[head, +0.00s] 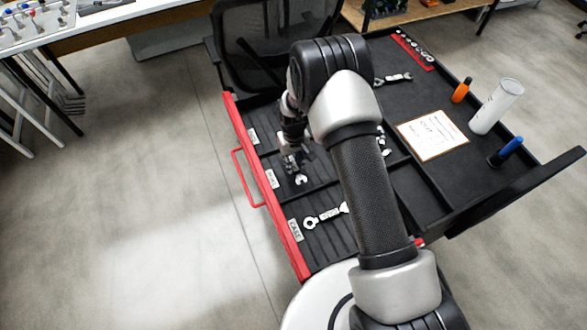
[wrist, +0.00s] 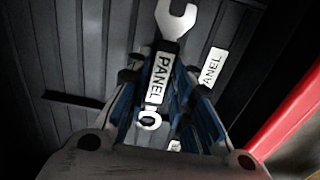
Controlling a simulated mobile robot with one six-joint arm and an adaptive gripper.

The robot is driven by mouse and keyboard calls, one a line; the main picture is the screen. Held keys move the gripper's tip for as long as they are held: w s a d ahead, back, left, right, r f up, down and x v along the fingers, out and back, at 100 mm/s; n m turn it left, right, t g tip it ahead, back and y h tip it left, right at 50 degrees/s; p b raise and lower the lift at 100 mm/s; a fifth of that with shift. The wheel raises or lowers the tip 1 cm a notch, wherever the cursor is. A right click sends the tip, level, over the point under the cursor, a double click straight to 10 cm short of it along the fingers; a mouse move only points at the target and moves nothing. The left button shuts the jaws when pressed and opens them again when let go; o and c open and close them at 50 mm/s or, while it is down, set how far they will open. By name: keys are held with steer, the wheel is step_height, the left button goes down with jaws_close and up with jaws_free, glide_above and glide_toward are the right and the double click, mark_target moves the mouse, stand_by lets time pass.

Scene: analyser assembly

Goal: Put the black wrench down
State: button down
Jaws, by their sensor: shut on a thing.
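The black wrench (wrist: 165,62) has silver ends and a white label reading PANEL; in the wrist view it lies between the blue-padded fingers of my gripper (wrist: 161,90). Its open end points away from my gripper, towards the top of the picture. In the head view my gripper (head: 292,162) is down in the middle compartment of the red-fronted drawer (head: 240,150), and one silver wrench end (head: 301,179) shows below it. The wrench is at or just above the ribbed drawer floor; I cannot tell whether it touches. A white PANEL label (wrist: 213,68) is to its right.
Another wrench (head: 325,215) lies in the drawer's near compartment. A further wrench (head: 393,79) lies on the cart top, with a paper sheet (head: 433,135), a white cylinder (head: 497,106), and orange (head: 462,90) and blue (head: 506,151) items. Low dividers edge the compartments.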

steer(key=shift+f+b, duration=0.5)
steer(key=shift+f, duration=1.45)
steer(key=shift+f, duration=0.1)
steer(key=c, duration=1.4)
jaws_free()
